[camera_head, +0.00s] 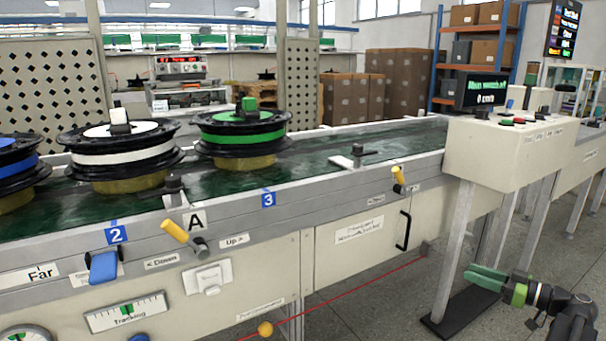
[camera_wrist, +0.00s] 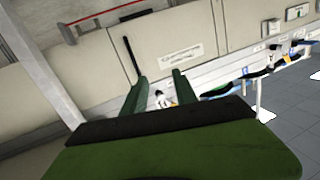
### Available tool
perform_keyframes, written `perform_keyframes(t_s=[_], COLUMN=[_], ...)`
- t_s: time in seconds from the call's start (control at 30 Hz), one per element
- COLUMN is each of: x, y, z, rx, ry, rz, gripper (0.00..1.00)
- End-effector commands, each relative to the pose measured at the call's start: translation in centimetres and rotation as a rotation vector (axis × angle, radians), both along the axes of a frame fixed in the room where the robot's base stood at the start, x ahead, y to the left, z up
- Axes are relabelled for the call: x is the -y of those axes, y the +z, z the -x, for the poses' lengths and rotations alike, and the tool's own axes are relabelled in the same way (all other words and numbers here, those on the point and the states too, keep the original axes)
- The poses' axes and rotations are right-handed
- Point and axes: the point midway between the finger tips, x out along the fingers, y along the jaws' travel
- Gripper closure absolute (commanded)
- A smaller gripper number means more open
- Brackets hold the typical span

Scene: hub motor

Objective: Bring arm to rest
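My arm shows at the lower right of the head view. My gripper (camera_head: 487,275) has green fingers and is held out to the left, low, in front of the conveyor's leg. In the wrist view the gripper's two green fingers (camera_wrist: 158,92) stand apart with a gap between them, and nothing is held in it. Beyond the fingers lies the beige side panel of the conveyor with a black handle (camera_wrist: 133,60). The gripper appears apart from the panel and touches nothing that I can see.
The conveyor (camera_head: 330,165) carries hub motors: a green one (camera_head: 243,135), a white one (camera_head: 120,150) and a blue one (camera_head: 15,165). Yellow levers (camera_head: 175,231) stick out of its front. A control box (camera_head: 510,145) stands above the gripper. A red cord (camera_head: 360,287) runs low along the front.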

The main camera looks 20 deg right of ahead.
Motion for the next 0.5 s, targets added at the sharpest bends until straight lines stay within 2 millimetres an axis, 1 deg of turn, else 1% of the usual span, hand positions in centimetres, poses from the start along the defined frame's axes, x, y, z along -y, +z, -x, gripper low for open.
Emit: perform_keyframes(t_s=[0.03,0.17,0.27,0.37,0.47,0.5], x=[-1.0,-3.9,-6.9,-10.5,-15.4,-17.9], y=[0.0,-0.9,-1.7,-2.8,-4.0,-4.6], z=[-0.7,-2.7,-4.5,-6.4,-8.3,-9.1], rx=[-0.027,-0.120,-0.215,-0.332,-0.484,-0.564], ry=[0.014,0.053,0.088,0.124,0.162,0.175], rz=[-0.008,-0.035,-0.057,-0.077,-0.089,-0.089], gripper=[0.66,0.66,0.66,0.66,0.66,0.66])
